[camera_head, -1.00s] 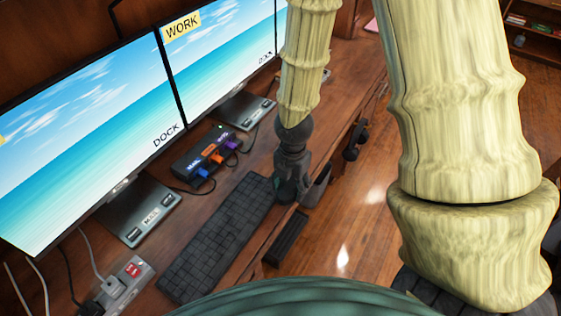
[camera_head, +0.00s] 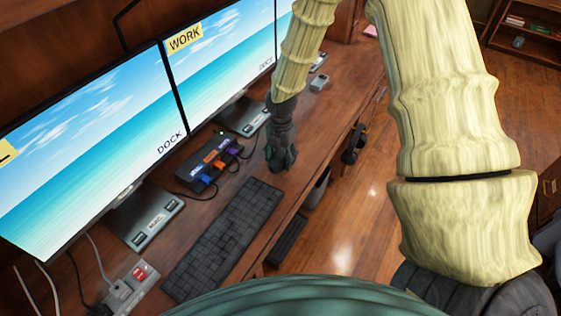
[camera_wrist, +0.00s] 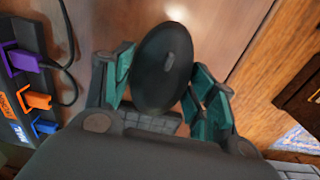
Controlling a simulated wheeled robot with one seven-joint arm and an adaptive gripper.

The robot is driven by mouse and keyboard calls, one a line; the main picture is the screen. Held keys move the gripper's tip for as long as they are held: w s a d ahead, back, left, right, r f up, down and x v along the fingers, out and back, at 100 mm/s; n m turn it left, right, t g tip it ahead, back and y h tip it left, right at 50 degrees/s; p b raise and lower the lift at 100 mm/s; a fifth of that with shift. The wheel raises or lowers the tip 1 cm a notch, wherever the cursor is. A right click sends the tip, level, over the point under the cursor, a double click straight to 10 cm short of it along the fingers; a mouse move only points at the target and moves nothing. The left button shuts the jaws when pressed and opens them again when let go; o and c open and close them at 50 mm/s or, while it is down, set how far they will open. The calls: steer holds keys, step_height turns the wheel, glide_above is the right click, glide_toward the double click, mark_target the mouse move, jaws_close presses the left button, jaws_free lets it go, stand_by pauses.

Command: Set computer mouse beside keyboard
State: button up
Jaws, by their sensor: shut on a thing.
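A dark oval computer mouse (camera_wrist: 162,68) sits between the green-padded fingers of my gripper (camera_wrist: 158,85) in the wrist view. My gripper is shut on it. In the head view my gripper (camera_head: 281,160) is over the desk, just beyond the far right end of the black keyboard (camera_head: 222,240). The mouse is hidden there by the gripper. A grey strip of keys, part of the keyboard (camera_wrist: 155,121), shows below the mouse in the wrist view. I cannot tell whether the mouse touches the desk.
A black hub (camera_head: 208,164) with blue, orange and purple plugs stands left of my gripper. A power strip (camera_head: 128,287) lies front left. The desk's right edge is close, and bare wood (camera_head: 322,112) extends beyond the gripper.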

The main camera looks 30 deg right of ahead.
mark_target(281, 162)
steer(key=shift+f+p, duration=0.45)
steer(key=shift+f, duration=1.2)
steer(key=shift+f, duration=0.15)
steer(key=o, duration=1)
steer(key=shift+r, duration=0.2)
steer(key=shift+s+r+b, duration=0.1)
steer(key=shift+r+b, duration=1)
steer(key=shift+r, duration=4.85)
